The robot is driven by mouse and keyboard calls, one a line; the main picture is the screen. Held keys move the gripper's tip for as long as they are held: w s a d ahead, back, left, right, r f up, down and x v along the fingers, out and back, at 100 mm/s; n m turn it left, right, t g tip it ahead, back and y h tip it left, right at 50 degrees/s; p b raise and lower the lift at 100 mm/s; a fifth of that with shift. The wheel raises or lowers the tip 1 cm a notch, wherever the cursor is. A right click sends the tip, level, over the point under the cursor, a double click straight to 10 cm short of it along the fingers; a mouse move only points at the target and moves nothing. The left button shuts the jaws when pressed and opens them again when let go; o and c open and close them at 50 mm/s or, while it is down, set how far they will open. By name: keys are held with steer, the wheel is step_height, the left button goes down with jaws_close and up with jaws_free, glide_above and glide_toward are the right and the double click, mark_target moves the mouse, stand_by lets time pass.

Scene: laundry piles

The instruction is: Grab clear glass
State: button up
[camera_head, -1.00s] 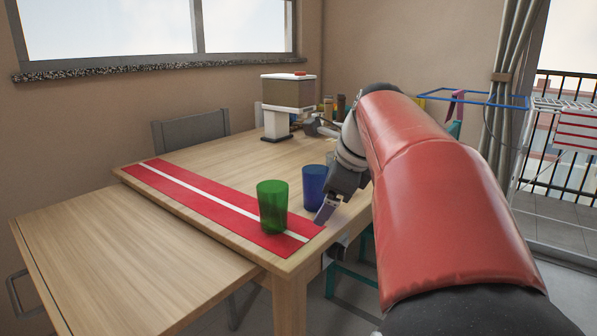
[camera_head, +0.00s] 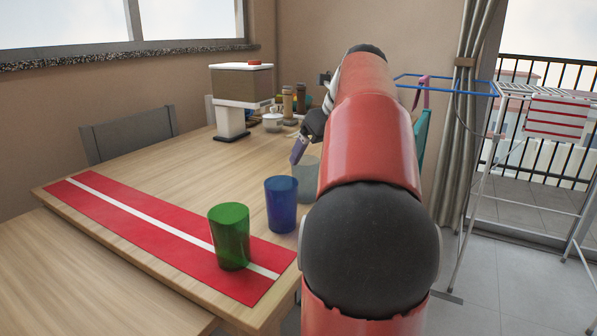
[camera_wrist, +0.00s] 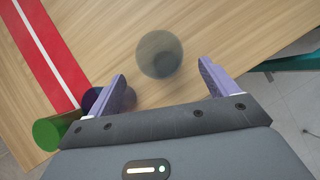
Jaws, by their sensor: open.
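The clear glass (camera_head: 306,178) stands on the wooden table behind the blue glass, partly hidden by my arm in the head view. In the wrist view the clear glass (camera_wrist: 160,54) is seen from above, ahead of the fingertips and between their lines. My gripper (camera_wrist: 163,84) is open and empty, with its two purple fingers spread apart. In the head view one finger of my gripper (camera_head: 299,150) shows just beyond the clear glass; the other is hidden.
A blue glass (camera_head: 281,204) stands beside the clear glass, and its dark shape (camera_wrist: 95,100) lies by the left finger. A green glass (camera_head: 229,236) stands on the red runner (camera_head: 150,228). A dispenser (camera_head: 240,85) and jars (camera_head: 287,103) stand farther back. The table's right edge is close.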

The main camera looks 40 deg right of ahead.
mark_target(303, 168)
steer(key=b+x, duration=0.1)
steer(key=x, duration=0.7)
steer(key=shift+w+b, duration=0.2)
steer(key=shift+b, duration=0.15)
steer(key=c, duration=1.1)
steer(key=shift+c, duration=0.4)
steer(key=shift+r, duration=0.15)
